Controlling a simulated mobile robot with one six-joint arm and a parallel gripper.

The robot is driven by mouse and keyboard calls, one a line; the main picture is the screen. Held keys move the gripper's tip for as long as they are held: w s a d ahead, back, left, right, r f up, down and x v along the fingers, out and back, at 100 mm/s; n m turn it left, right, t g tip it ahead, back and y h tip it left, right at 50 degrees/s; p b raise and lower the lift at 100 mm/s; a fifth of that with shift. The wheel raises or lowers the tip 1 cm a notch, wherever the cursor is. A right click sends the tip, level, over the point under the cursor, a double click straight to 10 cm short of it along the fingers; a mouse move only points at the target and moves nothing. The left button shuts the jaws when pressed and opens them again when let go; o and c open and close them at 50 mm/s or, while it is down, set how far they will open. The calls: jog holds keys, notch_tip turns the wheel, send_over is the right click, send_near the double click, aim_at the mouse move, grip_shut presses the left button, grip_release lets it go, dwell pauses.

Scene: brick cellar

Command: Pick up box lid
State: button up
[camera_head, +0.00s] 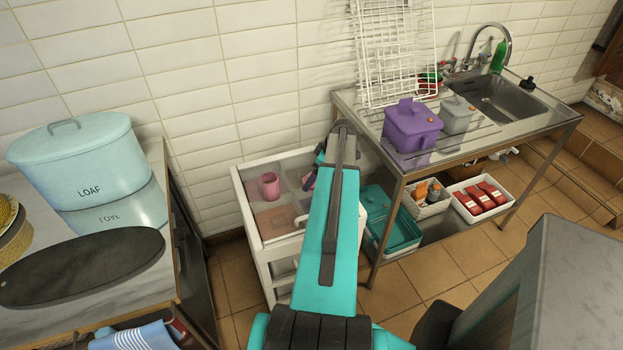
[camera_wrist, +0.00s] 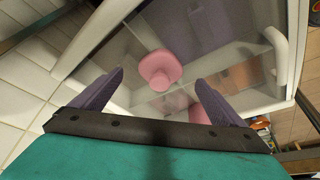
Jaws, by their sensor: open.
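No loose lid can be made out with certainty. A purple lidded box (camera_head: 411,127) stands on the steel sink table, and a pale blue LOAF bin (camera_head: 78,160) with a handled lid stands on the left counter. My gripper (camera_wrist: 159,78) is open and empty, with purple fingers spread apart. It is over the white trolley (camera_head: 246,213), whose glassy top fills much of the wrist view. A pink rounded object (camera_wrist: 160,69) appears between and beyond the fingertips. My arm hides part of the trolley in the head view.
A pink mug (camera_head: 269,186) is on the trolley. A white wire rack (camera_head: 396,50) and a grey lidded box (camera_head: 457,115) are on the sink table. Below are a teal crate (camera_head: 398,236) and a white tray (camera_head: 466,208). A dark oval board (camera_head: 82,266) lies on the left counter.

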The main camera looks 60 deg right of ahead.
jog(key=shift+w+f, duration=0.25)
jog(key=shift+f, duration=0.4)
jog(key=c, duration=1)
